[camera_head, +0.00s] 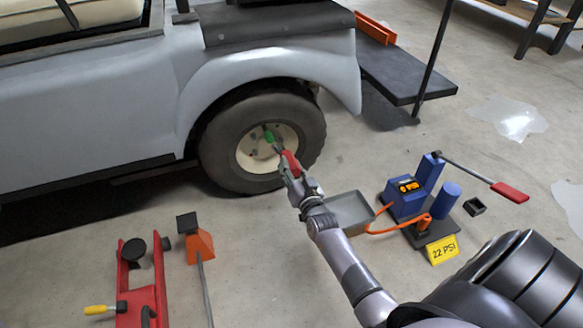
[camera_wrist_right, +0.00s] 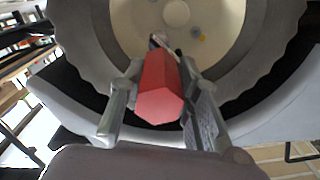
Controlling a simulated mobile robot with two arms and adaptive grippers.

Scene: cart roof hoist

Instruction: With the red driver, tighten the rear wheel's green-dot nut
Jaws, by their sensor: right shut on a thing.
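The rear wheel (camera_head: 215,155) stands under the cart's fender, with a cream hub (camera_head: 250,160). A green mark (camera_head: 268,135) shows near the upper part of the hub. My right gripper (camera_head: 290,170) is shut on the red driver (camera_head: 291,160) in front of the hub. In the right wrist view the red handle (camera_wrist_right: 158,90) sits between the fingers (camera_wrist_right: 162,72), and its shaft points at the hub (camera_wrist_right: 190,20). A yellow dot (camera_wrist_right: 200,37) shows there. I cannot tell whether the driver's tip touches a nut. My left gripper is out of view.
A grey tray (camera_head: 350,211) lies on the floor right of my right forearm. A blue pump (camera_head: 407,200) with an orange hose and a yellow "22 PSI" sign (camera_head: 442,249) stand farther right. A red jack (camera_head: 131,285) and an orange stand (camera_head: 200,246) are at the lower left.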

